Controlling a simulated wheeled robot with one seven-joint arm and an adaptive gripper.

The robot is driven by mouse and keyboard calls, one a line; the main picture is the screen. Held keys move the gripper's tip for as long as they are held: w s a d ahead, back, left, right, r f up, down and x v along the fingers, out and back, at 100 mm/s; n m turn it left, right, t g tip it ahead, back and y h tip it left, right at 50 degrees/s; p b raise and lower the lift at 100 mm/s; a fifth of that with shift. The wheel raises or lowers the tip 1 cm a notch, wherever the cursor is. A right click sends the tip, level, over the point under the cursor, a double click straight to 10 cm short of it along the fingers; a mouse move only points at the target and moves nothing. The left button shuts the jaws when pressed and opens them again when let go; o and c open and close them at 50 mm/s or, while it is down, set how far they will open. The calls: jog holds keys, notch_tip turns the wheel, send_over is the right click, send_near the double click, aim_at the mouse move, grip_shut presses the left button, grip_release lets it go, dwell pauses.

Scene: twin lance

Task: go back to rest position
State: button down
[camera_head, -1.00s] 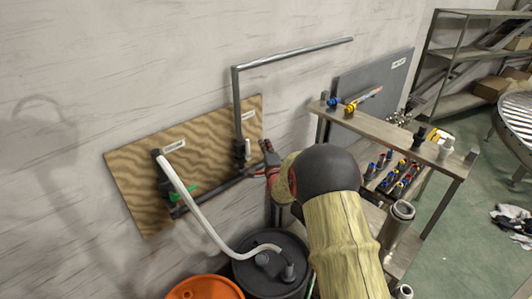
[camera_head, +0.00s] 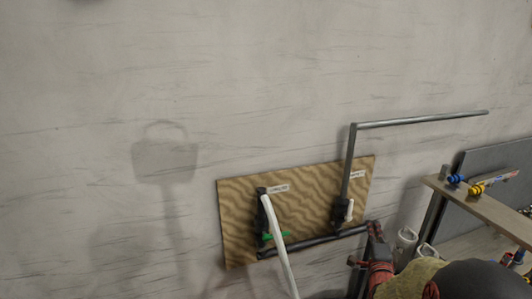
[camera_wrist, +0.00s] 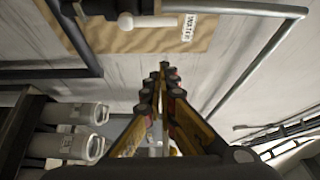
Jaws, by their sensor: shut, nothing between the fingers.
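My gripper (camera_head: 374,230) is near the right end of the black horizontal pipe (camera_head: 318,240), in front of the wall; I cannot tell whether it touches the pipe. In the wrist view its fingers (camera_wrist: 163,70) are closed together with nothing between them. The wooden board (camera_head: 300,205) is on the wall to the left of my gripper. The board also shows at the top of the wrist view (camera_wrist: 120,38).
A grey pipe (camera_head: 347,165) rises from the board and bends right. A white hose (camera_head: 279,250) hangs from the left valve. A shelf table (camera_head: 490,212) stands at right. Grey cylinders (camera_wrist: 75,112) are left of my fingers in the wrist view. The upper left wall is bare.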

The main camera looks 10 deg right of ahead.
jog(key=s+a+f+n+g+y, duration=0.15)
jog(key=s+f+n+g, duration=0.25)
jog(key=f, duration=0.4)
jog(key=s+a+f+n+g+y, duration=0.1)
jog(key=s+a+f+n+g, duration=0.1)
jog(key=s+f+n+g, duration=0.35)
jog(key=s+a+r+n+g+y+b, duration=0.1)
jog(key=s+a+n+y+b, duration=0.3)
jog(key=s+a+n+b, duration=0.8)
jog(key=s+a+r+b, duration=0.1)
jog(key=s+a+b, duration=0.5)
jog(key=s+a, duration=0.5)
jog(key=shift+s+a+r+g, duration=0.2)
jog(key=shift+s+a+g, duration=0.15)
jog(key=shift+a, duration=0.5)
jog(key=shift+d+n, duration=0.1)
jog(key=shift+n, duration=0.15)
